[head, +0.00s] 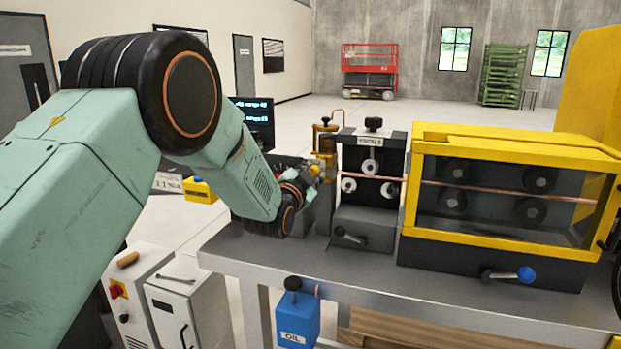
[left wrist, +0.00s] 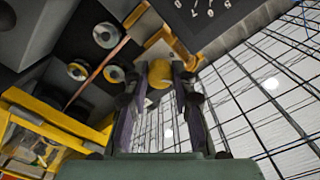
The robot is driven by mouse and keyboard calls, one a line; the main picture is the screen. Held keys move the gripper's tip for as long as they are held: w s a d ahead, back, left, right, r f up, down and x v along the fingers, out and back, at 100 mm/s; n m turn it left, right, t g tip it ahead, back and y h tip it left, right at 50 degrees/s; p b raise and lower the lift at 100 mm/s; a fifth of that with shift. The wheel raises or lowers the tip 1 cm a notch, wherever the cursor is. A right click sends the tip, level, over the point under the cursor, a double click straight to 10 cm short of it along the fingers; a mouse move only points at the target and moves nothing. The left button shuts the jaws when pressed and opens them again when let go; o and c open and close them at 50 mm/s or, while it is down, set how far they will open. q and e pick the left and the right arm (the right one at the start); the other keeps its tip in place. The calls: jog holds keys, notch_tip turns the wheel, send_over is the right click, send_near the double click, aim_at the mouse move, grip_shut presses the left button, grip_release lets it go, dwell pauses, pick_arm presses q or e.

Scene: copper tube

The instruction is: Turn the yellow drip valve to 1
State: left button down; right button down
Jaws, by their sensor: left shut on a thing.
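The yellow drip valve knob (left wrist: 160,73) sits between the two fingers of my left gripper (left wrist: 158,88) in the left wrist view. The fingers are shut on it, one on each side. In the head view my left gripper (head: 316,172) reaches in from the left to the brass oiler (head: 326,143) at the left of the roller stand. There the knob is small and partly hidden by the gripper. A dark plate with pale digits (left wrist: 206,14) shows above the knob in the left wrist view; I cannot tell which digit the valve points to. My right gripper is not in view.
The copper tube (head: 478,188) runs through the roller stand (head: 365,218) and the yellow-framed guard (head: 515,136) to the right. A blue oil can (head: 298,322) hangs at the front edge of the grey bench (head: 380,293). A dark monitor (head: 256,112) stands behind my arm.

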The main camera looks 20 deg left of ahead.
pick_arm(q)
jog(key=shift+r+m, duration=0.1)
jog(key=shift+m, duration=0.3)
jog(key=c, duration=1.5)
grip_release()
jog(key=o, duration=0.4)
jog(key=shift+w, duration=0.2)
jog(key=shift+s, duration=0.25)
jog(key=s, duration=1.1)
jog(key=shift+s+a, duration=0.25)
jog(key=shift+s, duration=0.15)
jog(key=shift+w, duration=0.1)
